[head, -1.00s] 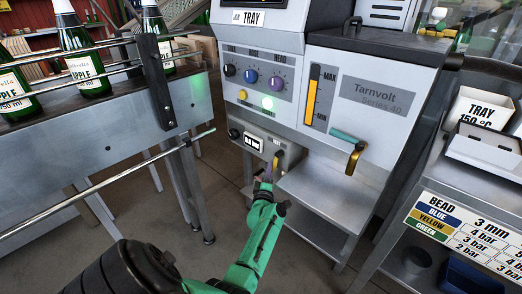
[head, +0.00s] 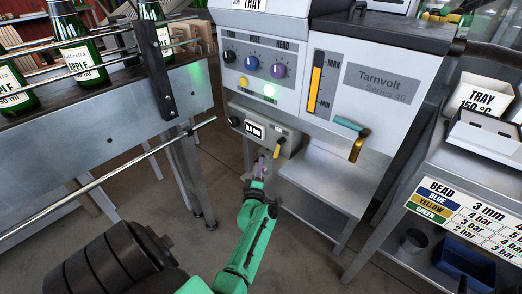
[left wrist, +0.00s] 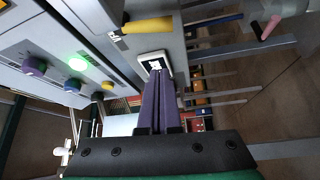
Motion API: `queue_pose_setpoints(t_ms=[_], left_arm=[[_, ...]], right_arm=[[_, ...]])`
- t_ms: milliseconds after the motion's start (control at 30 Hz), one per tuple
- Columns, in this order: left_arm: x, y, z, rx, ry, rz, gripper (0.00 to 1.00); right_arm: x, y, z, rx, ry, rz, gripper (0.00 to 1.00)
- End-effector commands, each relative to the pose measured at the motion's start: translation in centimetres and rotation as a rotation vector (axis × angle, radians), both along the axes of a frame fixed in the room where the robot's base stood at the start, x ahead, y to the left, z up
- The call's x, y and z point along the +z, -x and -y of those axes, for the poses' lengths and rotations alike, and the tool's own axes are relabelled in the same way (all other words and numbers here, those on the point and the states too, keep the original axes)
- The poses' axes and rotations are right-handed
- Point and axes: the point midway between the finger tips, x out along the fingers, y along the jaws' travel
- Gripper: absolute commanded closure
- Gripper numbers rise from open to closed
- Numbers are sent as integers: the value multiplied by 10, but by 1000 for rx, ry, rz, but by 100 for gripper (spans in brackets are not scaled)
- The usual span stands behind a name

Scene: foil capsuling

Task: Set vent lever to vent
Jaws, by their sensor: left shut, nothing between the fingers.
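The vent lever is a small yellow handle (head: 279,149) on the low grey control box of the Tarnvolt machine, right of a small white display (head: 254,129). It hangs slightly tilted, its lower end to the left. In the left wrist view the yellow lever (left wrist: 147,26) lies across the top, beyond my fingertips. My left gripper (head: 262,158) is shut and empty, below and left of the lever in the head view, apart from it. Its purple fingers (left wrist: 158,72) are together in the left wrist view, in front of the display. The lever's lettering is too small to read. My right gripper is not in view.
Coloured knobs (head: 250,63) and a lit green button (head: 269,91) sit above the control box. A teal-and-gold handle (head: 351,124) hangs on the machine's right, above a grey shelf (head: 318,183). A rail (head: 110,176) and bottle conveyor stand left.

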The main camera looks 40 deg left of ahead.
Motion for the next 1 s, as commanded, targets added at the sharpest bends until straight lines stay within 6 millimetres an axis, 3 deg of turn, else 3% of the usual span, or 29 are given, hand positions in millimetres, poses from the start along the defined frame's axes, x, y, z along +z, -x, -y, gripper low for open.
queue_pose_setpoints(t_ms=[100, 233, 833, 933, 1000], left_arm=[[-2, 19, 12, 1, 0, -4, 100], [-3, 29, 19, 1, -1, 0, 100], [-6, 29, 21, -5, -5, -10, 100], [-32, 26, 38, -69, -47, -112, 100], [-71, 26, 64, -170, -116, -265, 100]], right_arm=[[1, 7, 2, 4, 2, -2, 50], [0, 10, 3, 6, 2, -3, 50], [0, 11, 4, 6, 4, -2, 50], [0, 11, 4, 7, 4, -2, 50], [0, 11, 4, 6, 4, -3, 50]])
